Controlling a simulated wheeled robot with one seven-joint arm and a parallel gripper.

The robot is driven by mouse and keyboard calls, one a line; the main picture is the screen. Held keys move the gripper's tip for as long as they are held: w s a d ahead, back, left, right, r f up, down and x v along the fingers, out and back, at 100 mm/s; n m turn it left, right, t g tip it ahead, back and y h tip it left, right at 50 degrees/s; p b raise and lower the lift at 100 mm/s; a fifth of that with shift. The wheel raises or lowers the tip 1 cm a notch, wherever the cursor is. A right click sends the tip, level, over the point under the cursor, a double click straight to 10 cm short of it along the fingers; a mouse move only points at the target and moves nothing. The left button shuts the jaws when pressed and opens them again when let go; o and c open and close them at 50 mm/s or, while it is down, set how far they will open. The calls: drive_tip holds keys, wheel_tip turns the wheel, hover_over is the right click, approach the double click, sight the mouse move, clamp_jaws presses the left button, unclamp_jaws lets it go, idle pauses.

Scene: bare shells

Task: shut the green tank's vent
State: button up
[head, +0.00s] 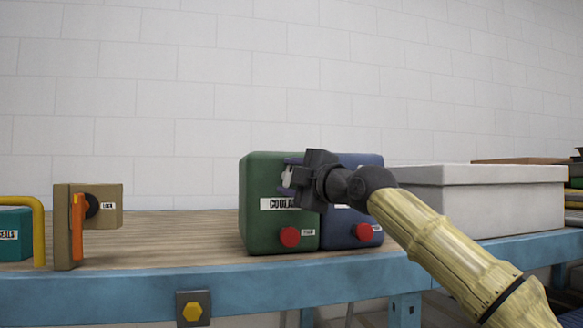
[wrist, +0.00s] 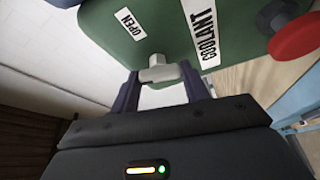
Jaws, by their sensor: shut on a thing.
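The green tank (head: 257,222), labelled COOLANT, stands on the bench with a red knob (head: 289,237) low on its front. It also fills the top of the wrist view (wrist: 162,28). A pale grey T-shaped vent handle (wrist: 158,73) sticks out of its face near an OPEN label (wrist: 130,23). My gripper (head: 290,173) is at the tank's upper front. In the wrist view its two dark fingers lie either side of the handle, shut on it. My gripper hides part of the COOLANT label in the head view.
A blue tank (head: 362,215) with a red knob stands right beside the green one, partly behind my gripper. A pale box (head: 480,200) is farther right. A latch block labelled LOCK (head: 108,218) with an orange lever stands left. Bench top between block and green tank is clear.

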drive_tip(key=shift+r+n+g+h+p, duration=0.1)
drive_tip(key=shift+n+g+h+p, duration=0.25)
drive_tip(key=shift+n+p, duration=0.75)
drive_tip(key=shift+n, duration=0.4)
drive_tip(key=o, duration=1)
drive_tip(key=shift+b, duration=0.3)
drive_tip(key=b+v, duration=1)
drive_tip(key=v, duration=0.7)
drive_tip(key=shift+d, duration=0.25)
drive_tip(key=shift+w, duration=0.1)
